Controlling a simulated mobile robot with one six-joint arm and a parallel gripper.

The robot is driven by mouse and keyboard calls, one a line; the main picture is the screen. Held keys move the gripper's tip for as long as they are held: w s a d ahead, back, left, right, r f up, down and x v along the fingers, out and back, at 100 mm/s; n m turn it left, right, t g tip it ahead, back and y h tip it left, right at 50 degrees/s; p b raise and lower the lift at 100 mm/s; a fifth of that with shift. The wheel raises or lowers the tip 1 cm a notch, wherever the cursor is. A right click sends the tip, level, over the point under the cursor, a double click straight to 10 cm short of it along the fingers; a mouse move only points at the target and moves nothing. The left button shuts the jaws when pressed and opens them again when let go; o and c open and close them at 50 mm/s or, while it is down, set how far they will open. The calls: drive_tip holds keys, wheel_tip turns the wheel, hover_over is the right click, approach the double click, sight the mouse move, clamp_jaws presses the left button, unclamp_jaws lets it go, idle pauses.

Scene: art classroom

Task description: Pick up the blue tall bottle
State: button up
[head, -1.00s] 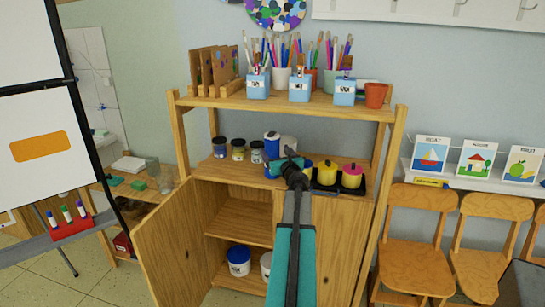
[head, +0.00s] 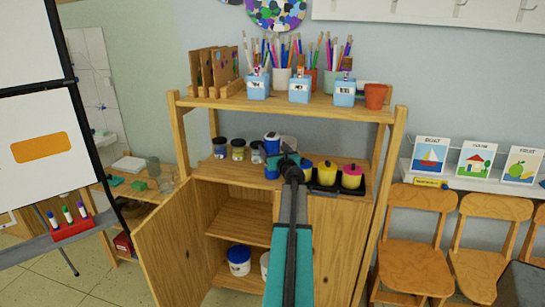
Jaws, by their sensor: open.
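The blue tall bottle (head: 271,146) stands on the middle shelf of the wooden cabinet, near its centre. My teal and black gripper (head: 287,161) is in front of the bottle and hides part of its middle and right side. The jaws are open, but the fingertips are small in this view. I cannot tell whether they touch the bottle or how far apart they are in depth.
Several small paint jars (head: 238,149) stand left of the bottle. A black tray (head: 322,186) with a yellow pot (head: 327,172) and another yellow pot with a pink lid (head: 352,175) is at right. The left cabinet door (head: 166,243) hangs open.

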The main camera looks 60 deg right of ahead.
drive_tip(key=shift+x, duration=0.95)
drive_tip(key=c, duration=1.7)
